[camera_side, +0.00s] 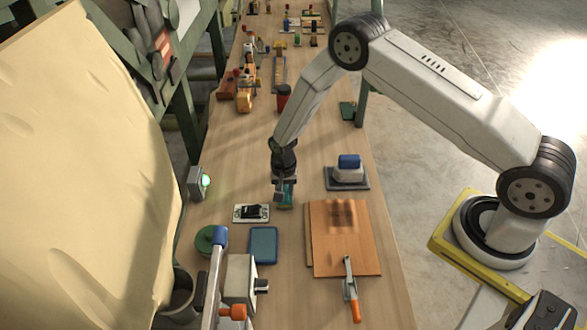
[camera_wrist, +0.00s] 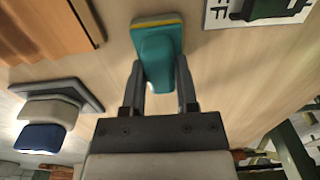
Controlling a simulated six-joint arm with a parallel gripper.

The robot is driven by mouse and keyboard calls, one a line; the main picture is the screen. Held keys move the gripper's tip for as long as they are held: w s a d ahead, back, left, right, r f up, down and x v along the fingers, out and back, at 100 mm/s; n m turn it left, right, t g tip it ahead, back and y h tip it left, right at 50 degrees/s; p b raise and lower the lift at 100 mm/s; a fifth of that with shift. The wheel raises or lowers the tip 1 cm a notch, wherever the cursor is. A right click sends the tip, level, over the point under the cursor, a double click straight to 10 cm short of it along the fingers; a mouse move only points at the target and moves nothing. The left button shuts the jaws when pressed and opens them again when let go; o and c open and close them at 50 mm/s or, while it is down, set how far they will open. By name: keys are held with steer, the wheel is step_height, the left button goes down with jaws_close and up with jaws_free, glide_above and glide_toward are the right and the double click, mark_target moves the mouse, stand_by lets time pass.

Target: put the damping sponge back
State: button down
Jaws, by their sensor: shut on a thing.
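My gripper (camera_side: 281,192) is over the middle of the bench and points down. In the wrist view my gripper (camera_wrist: 160,76) is shut on a teal block with a yellow edge, which looks like the damping sponge (camera_wrist: 157,38). The sponge (camera_side: 289,192) shows as a small teal patch at the fingers in the side view, partly hidden. I cannot tell whether it touches the bench top. A shallow blue tray (camera_side: 263,245) lies in front of the gripper, a little to the left in the side view.
A black-and-white marked plate (camera_side: 251,213) lies just left of the gripper. A blue-and-white block on a grey plate (camera_side: 347,182) stands right. A brown veneer board (camera_side: 345,245) with a handled tool (camera_side: 350,287) lies front right. A green round pot (camera_side: 208,239) and white box (camera_side: 240,279) are front left.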

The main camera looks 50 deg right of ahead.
mark_target(284, 190)
steer(key=shift+f, duration=0.1)
steer(key=shift+c, duration=1.8)
jaws_free()
step_height(284, 190, up, 12)
steer(key=shift+r, duration=0.25)
